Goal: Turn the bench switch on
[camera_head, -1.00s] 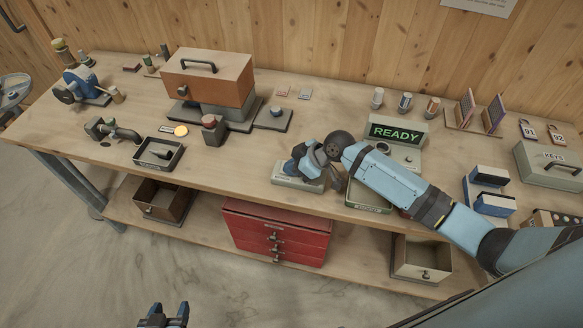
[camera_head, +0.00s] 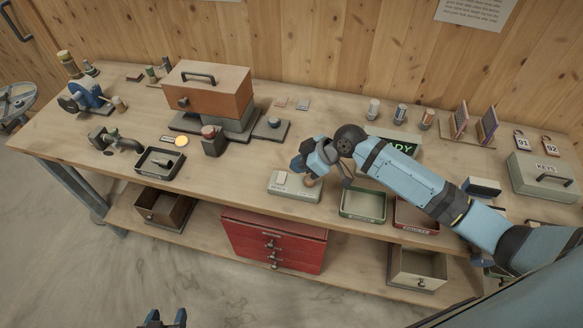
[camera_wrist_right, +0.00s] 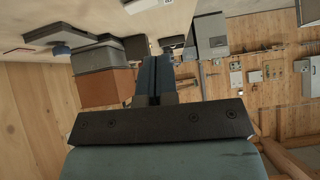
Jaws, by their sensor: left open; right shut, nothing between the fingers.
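The bench switch appears to be the low pale box (camera_head: 293,187) near the front edge of the bench in the head view. It has a light rocker-like top piece at its left end and a small brownish round part at its right. I cannot tell the switch's position. My right gripper (camera_head: 297,164) is shut and empty, just above and behind the box, apart from it as far as I can see. Its closed fingers also show in the right wrist view (camera_wrist_right: 154,75). My left gripper (camera_head: 166,318) is open at the bottom edge, low in front of the bench.
My right arm partly covers the green-lettered display (camera_head: 402,147). A green tray (camera_head: 363,204) and a red tray (camera_head: 415,215) lie right of the box.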

